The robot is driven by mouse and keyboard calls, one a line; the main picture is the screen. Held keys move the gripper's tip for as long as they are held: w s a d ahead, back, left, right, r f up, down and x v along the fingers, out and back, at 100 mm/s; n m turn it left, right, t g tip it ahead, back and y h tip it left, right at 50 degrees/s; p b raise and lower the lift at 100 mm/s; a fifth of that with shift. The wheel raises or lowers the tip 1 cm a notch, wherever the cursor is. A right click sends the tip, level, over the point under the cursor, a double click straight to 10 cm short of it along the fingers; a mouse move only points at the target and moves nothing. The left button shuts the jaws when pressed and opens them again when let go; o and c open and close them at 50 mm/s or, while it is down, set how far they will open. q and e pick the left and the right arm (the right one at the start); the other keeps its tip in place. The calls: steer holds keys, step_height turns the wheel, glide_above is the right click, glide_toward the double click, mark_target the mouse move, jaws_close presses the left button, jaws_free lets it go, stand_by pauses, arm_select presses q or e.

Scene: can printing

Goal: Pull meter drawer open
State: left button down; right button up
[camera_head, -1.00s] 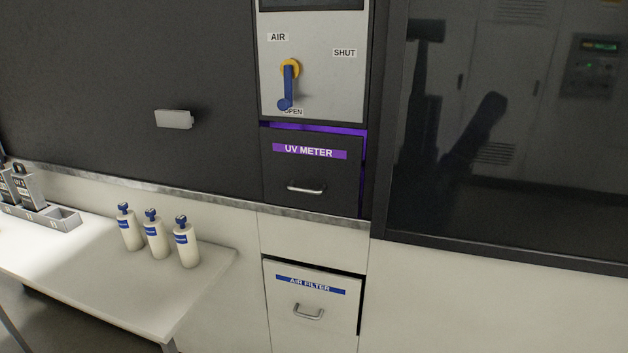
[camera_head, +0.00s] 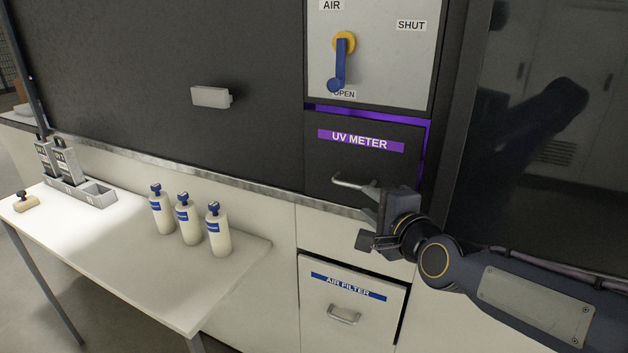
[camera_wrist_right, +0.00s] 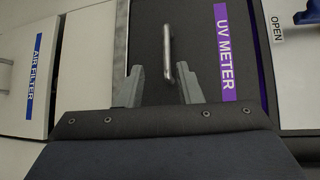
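The meter drawer (camera_head: 322,165) has a dark front with a purple "UV METER" label and a metal bar handle (camera_head: 345,181). Purple light shows along its top and right edges. My right gripper (camera_head: 372,208) is at the handle's right end, partly covering it in the head view. In the right wrist view my right gripper (camera_wrist_right: 161,82) is open, its two grey fingers apart. The handle (camera_wrist_right: 167,45) lies ahead of the gap between them; whether the fingers touch it I cannot tell. My left gripper is not in view.
Above the drawer is a panel with a blue lever (camera_head: 338,70) pointing to OPEN. Below is the AIR FILTER drawer (camera_head: 340,300). A white table (camera_head: 130,255) at left carries three bottles (camera_head: 189,222), a grey rack (camera_head: 100,195) and a stamp (camera_head: 25,202).

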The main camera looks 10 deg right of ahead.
mark_target(352, 187)
steer(key=shift+w+a+r+m, duration=0.15)
steer(key=shift+w+a, duration=0.05)
steer(key=shift+w, duration=0.35)
steer(key=shift+w+a+r+m, duration=0.1)
steer(key=shift+w+a+m, duration=0.1)
steer(key=shift+w, duration=0.3)
steer(key=p+x, duration=0.1)
steer(key=x, duration=0.5)
steer(key=shift+w+p, duration=0.2)
steer(key=shift+p, duration=0.2)
jaws_close()
